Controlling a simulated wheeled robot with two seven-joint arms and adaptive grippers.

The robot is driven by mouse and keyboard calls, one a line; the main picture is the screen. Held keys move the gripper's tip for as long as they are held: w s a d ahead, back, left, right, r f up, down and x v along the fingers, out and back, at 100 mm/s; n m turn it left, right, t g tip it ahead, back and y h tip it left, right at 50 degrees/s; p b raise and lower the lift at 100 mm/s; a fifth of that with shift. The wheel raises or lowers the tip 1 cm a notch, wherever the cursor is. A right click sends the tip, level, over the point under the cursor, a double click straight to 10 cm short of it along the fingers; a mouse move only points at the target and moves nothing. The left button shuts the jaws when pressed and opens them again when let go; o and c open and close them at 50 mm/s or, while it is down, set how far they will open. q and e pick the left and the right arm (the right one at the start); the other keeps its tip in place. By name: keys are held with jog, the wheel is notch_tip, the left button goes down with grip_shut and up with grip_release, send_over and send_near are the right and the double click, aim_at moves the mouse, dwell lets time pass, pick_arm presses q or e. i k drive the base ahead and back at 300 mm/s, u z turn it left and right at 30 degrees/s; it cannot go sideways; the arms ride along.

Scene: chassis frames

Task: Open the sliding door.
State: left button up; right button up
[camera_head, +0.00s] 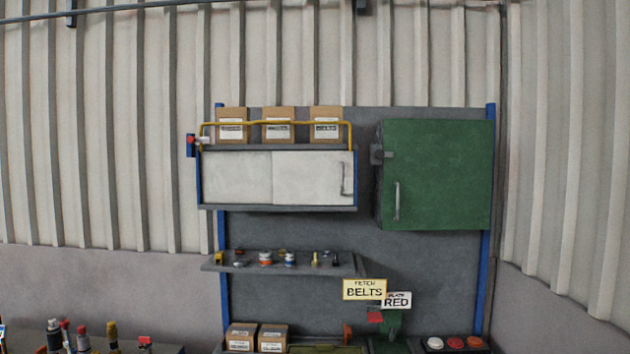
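A wall cabinet with two white sliding panels hangs at the middle of the head view. Its left panel (237,178) and right panel (307,177) meet at a seam and together cover the whole front, so the inside is hidden. A grey vertical bar handle (342,178) sits near the right edge of the right panel. A green cabinet (440,170) hangs to the right, its door shut, with a vertical handle (397,201) on its left side. Neither of my grippers shows in the view.
Several cardboard boxes (278,125) stand on the white cabinet behind a yellow rail (300,123). Below is a shelf (240,267) with small items. Bottles (83,337) stand bottom left.

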aim_at(301, 178)
jog(key=z, duration=1.4)
jog(key=i, duration=1.95)
jog(key=u, duration=2.35)
